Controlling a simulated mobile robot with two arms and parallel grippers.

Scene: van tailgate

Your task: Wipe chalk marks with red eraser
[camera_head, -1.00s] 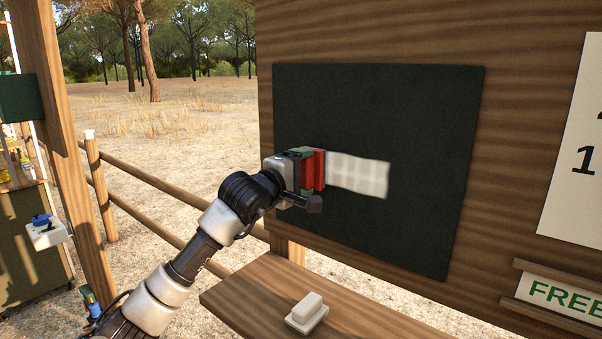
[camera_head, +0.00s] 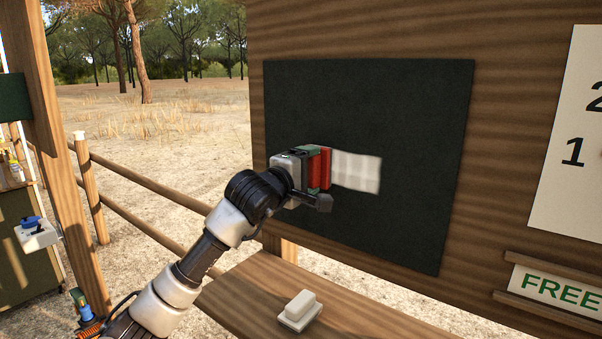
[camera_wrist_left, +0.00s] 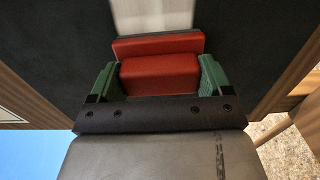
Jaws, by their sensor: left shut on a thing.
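A dark chalkboard (camera_head: 410,115) is fixed on a wooden wall. A white chalk patch (camera_head: 356,171) lies across its middle, and part of it shows at the top of the left wrist view (camera_wrist_left: 150,15). My left gripper (camera_head: 314,168) is shut on the red eraser (camera_head: 325,168) and holds it at the board, at the left end of the visible chalk. In the left wrist view the eraser (camera_wrist_left: 160,74) sits between the green fingers. Whether its face touches the board I cannot tell. My right gripper is not in view.
A wooden shelf (camera_head: 250,294) juts out below the board and carries a white block on a base (camera_head: 300,310). A FREE sign (camera_head: 555,289) and a number sheet (camera_head: 570,140) are to the right. A post (camera_head: 52,150) and fence are at left.

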